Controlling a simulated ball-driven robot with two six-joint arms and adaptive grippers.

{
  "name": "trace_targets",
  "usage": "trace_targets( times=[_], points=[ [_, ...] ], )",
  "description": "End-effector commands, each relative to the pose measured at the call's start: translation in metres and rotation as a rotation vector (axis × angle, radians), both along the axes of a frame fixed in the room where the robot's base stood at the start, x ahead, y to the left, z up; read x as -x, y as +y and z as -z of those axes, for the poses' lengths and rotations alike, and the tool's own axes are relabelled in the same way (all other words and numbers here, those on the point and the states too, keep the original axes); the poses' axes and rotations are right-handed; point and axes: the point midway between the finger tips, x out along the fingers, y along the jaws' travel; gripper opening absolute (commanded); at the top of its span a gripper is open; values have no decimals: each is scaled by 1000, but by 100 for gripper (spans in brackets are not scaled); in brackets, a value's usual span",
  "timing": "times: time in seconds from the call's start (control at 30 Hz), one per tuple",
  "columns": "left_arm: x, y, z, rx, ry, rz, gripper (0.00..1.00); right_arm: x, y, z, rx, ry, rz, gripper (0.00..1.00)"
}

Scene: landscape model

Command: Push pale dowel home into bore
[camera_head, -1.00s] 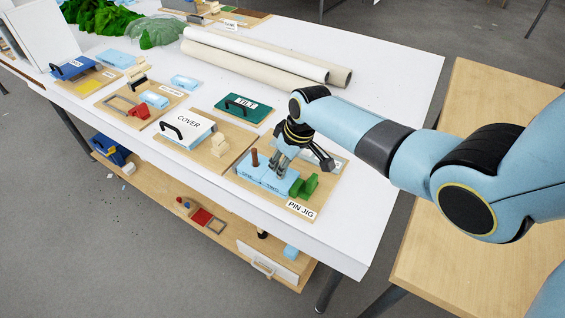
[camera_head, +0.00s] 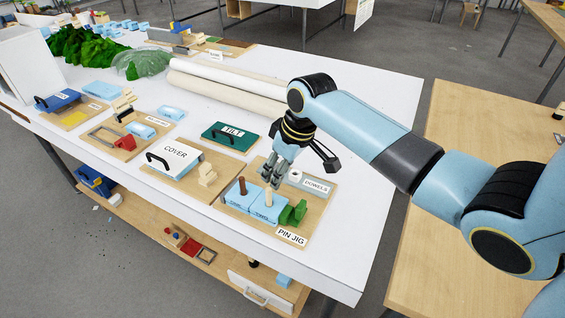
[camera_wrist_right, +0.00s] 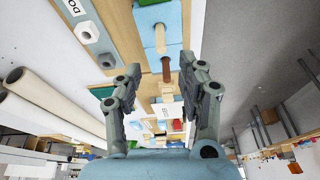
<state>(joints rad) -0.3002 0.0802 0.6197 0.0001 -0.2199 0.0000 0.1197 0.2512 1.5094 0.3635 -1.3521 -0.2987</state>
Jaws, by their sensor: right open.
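The pale dowel (camera_head: 268,198) stands upright in the right part of the light blue block (camera_head: 238,203) on the pin jig, with a length still above the block's top. It also shows in the right wrist view (camera_wrist_right: 160,38), beyond the fingertips. A brown dowel (camera_head: 242,186) stands in the left part of the block; it also shows in the wrist view (camera_wrist_right: 166,68). My right gripper (camera_head: 274,182) is open and empty, just above and behind the pale dowel. Its two fingers (camera_wrist_right: 163,78) are spread wide in the wrist view. My left gripper is not in view.
A green stepped piece (camera_head: 293,213) sits right of the block on the jig board. A holder beside the DOWELS label (camera_head: 316,185) lies behind it. The COVER board (camera_head: 174,160) and the green TILT plate (camera_head: 230,137) are to the left. White tabletop is clear at right.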

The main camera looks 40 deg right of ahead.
Motion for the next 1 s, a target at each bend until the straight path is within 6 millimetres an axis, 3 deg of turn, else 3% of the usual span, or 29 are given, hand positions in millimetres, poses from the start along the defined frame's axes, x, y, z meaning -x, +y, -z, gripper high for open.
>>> trace_targets(
  times=[0.1,0.27,1.0],
  points=[
    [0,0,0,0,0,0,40,5,-3,-17,1,0,0,40],
    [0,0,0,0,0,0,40,8,-3,-27,0,1,0,40],
    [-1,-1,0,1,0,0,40,8,-3,-28,-1,1,0,40]
  ],
)
